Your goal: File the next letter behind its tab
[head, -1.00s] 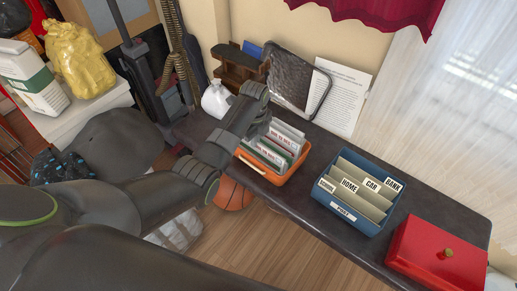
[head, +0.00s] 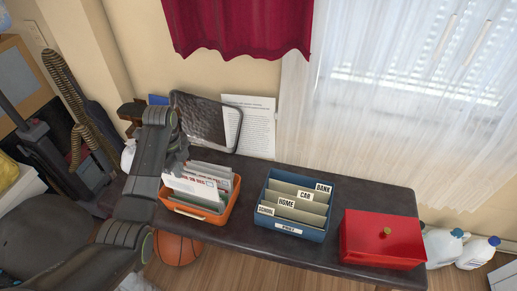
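The orange tray (head: 196,212) on the dark bench holds several upright white letters (head: 222,172). My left gripper (head: 178,168) is at the tray's left rear and looks shut on the top edge of a white letter (head: 192,187) with red print. This letter stands tilted in front of the others, and its lower edge seems close above the tray's front. The fingertips are partly hidden by my wrist. The blue box (head: 290,229) to the right holds tan dividers with tabs SCHOOL (head: 266,210), HOME (head: 286,203), CAR (head: 305,196) and BANK (head: 323,188). My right gripper is out of view.
A red lidded box (head: 382,240) stands right of the blue box. A dark mesh rack (head: 205,120) and a printed sheet (head: 250,125) lean at the wall behind. A narrow bare strip of bench separates tray and blue box.

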